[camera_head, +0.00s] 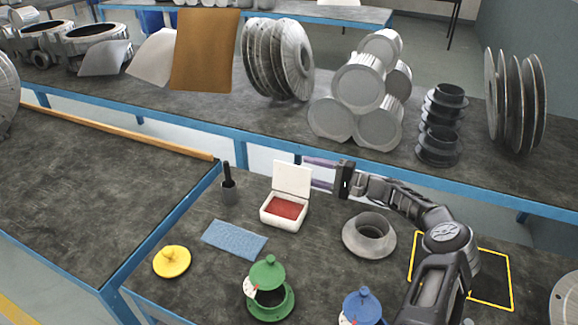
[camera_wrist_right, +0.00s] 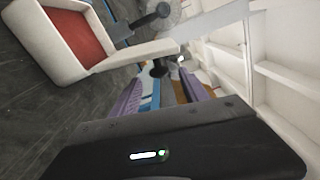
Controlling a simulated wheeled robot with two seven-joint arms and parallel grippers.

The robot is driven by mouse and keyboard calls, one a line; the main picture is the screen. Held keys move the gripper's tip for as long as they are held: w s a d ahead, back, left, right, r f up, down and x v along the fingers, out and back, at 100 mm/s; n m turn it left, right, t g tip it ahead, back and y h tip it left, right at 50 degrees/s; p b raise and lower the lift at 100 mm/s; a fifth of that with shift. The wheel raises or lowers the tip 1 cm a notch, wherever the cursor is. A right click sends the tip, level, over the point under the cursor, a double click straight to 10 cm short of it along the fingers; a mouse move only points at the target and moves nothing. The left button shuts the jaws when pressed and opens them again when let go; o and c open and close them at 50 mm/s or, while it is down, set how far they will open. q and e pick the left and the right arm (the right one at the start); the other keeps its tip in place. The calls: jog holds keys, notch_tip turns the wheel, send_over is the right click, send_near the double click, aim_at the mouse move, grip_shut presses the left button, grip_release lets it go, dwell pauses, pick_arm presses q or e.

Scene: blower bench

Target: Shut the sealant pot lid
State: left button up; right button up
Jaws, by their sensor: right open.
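The sealant pot (camera_head: 283,210) is a white box with red inside, on the bench right of the blue cloth. Its white hinged lid (camera_head: 292,178) stands open, roughly upright at the back edge. My right gripper (camera_head: 309,172) is open, its purple fingers pointing left beside and behind the lid's right edge. I cannot tell if they touch it. In the right wrist view the pot (camera_wrist_right: 50,48) is at upper left, its lid (camera_wrist_right: 130,57) seen nearly edge-on. The purple fingers (camera_wrist_right: 163,88) are apart with nothing clearly between them. My left gripper is not in view.
A blue cloth (camera_head: 234,239) lies in front-left, and a grey flanged ring (camera_head: 369,236) sits to the right. Green (camera_head: 269,290), blue (camera_head: 362,308) and yellow (camera_head: 172,261) knobbed pieces are nearer.

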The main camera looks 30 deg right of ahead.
aim_at(288, 165)
jog(key=p+x, duration=0.1)
jog(key=x, duration=0.6)
jog(key=shift+w+a, duration=0.2)
jog(key=shift+w, duration=0.1)
jog(key=shift+c, duration=0.2)
jog(key=shift+f, duration=0.1)
grip_shut()
dwell(0.8)
